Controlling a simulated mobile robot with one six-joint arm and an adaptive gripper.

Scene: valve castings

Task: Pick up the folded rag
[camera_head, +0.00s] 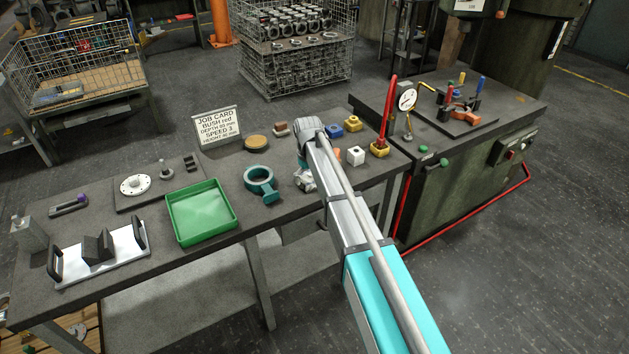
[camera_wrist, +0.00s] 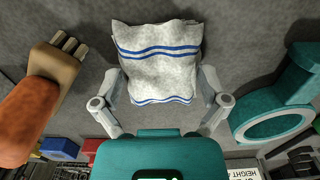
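The folded rag (camera_wrist: 158,55) is pale grey-white with blue stripes and lies on the dark bench top in the wrist view. I cannot tell whether the fingers touch the cloth. In the head view my gripper (camera_head: 304,180) is partly hidden behind my arm, low over the bench.
A teal ring casting (camera_wrist: 275,110) stands close to the right of the rag. An orange and brown object (camera_wrist: 40,100) stands close to the left. The head view shows a green tray (camera_head: 200,212), a job card (camera_head: 217,127) and a white block (camera_head: 355,156) on the bench.

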